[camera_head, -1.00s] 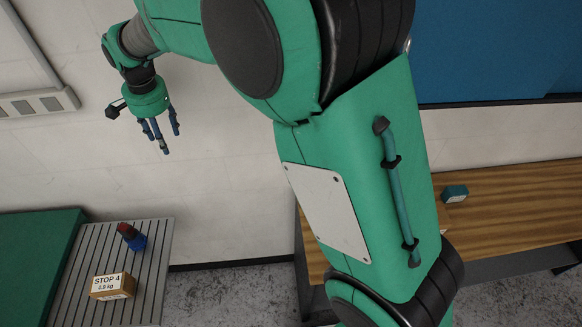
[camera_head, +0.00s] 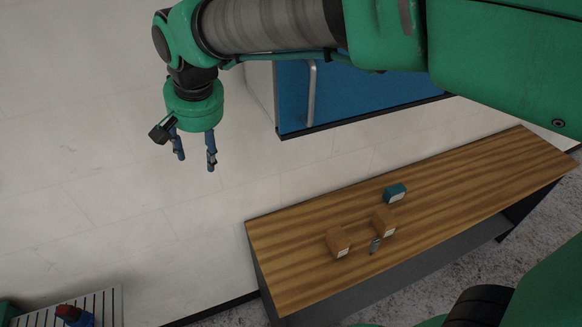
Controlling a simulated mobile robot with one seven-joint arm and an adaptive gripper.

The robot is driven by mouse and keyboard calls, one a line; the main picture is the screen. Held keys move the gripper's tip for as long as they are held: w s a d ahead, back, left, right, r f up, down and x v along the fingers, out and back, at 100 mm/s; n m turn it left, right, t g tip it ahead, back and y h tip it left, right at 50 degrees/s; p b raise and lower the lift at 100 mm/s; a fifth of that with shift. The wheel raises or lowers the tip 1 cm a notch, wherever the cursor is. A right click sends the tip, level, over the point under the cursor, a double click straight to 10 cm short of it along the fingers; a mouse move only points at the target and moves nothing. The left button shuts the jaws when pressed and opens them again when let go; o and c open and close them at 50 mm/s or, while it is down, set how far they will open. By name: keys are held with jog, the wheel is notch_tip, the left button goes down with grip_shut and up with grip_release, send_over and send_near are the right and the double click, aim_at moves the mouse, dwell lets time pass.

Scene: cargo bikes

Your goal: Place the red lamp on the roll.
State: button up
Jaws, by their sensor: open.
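A red-topped object with a blue base, which looks like the red lamp (camera_head: 72,313), stands on a grey slatted platform (camera_head: 108,306) at the bottom left, partly cut off by the frame's lower edge. My gripper (camera_head: 196,161) hangs open and empty against the pale wall, well above the platform and left of the wooden bench. A small grey-blue upright cylinder (camera_head: 375,246) stands near the bench's front edge; I cannot tell whether it is the roll.
The wooden bench (camera_head: 460,175) carries two brown boxes (camera_head: 338,242) (camera_head: 383,221) and a teal box (camera_head: 395,193). Its left end and right half are clear. A blue cabinet (camera_head: 370,98) hangs on the wall above it. Green parts of my arm cover the upper right.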

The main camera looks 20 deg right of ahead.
jog(key=s+d+f+n+t+h, duration=0.1)
jog(key=s+d+f+t, duration=0.1)
jog(key=s+d, duration=1.6)
jog(key=s+f, duration=0.1)
jog(key=s, duration=0.2)
jog(key=shift+s+d+n, duration=0.2)
jog(key=shift+d+n, duration=0.1)
jog(key=shift+f, duration=0.1)
notch_tip(320, 180, down, 16)
jog(key=b, duration=1.6)
